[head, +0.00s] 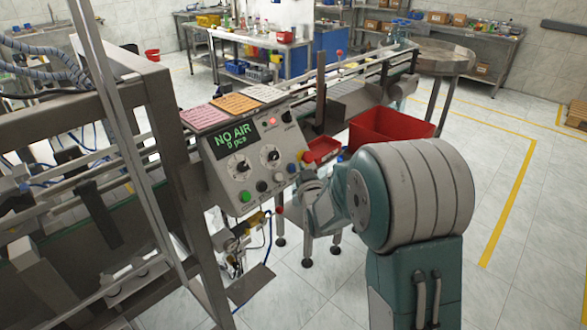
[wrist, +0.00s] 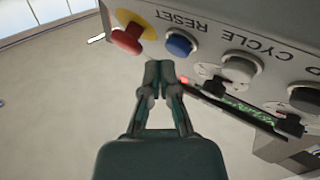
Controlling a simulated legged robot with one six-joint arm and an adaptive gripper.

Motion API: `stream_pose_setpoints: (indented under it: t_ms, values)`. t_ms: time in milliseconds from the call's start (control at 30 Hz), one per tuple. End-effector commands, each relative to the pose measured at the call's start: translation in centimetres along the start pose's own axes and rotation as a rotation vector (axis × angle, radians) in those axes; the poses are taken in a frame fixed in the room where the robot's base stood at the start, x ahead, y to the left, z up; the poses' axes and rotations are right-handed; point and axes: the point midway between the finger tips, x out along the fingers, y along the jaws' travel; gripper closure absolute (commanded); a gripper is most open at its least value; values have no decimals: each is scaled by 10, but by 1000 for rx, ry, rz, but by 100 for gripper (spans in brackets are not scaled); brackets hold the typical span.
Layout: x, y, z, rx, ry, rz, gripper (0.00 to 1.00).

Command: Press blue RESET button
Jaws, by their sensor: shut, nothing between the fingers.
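The grey control panel (head: 225,170) stands tilted left of centre in the head view. Its blue RESET button (wrist: 180,43) shows upside down at the top of the wrist view, under the word RESET. In the head view the blue button (head: 292,168) is small, at the panel's right edge. My gripper (wrist: 160,68) is shut and empty. In the wrist view its fingertips appear just below and left of the blue button; I cannot tell the gap in depth. In the head view my arm reaches the panel from the right and the fingertips are hard to make out.
A red mushroom button (wrist: 127,40) on a yellow base is close beside the blue button. The panel display (head: 236,136) reads NO AIR, 0 pcs. A red bin (head: 390,129) stands behind my arm.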

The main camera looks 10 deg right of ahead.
Motion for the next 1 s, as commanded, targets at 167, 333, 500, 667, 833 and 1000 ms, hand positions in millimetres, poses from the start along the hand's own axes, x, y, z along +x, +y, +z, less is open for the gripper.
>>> stream_pose_setpoints:
  t_ms: [167,333,500,667,833,1000]
  values:
    - [3,-3,2,0,0,-1,100]
    - [3,-3,2,0,0,0,100]
    - [4,-3,2,0,0,0,100]
    - [5,-4,3,0,0,0,100]
    - [6,-4,4,0,0,0,100]
    - [7,-5,5,0,0,0,100]
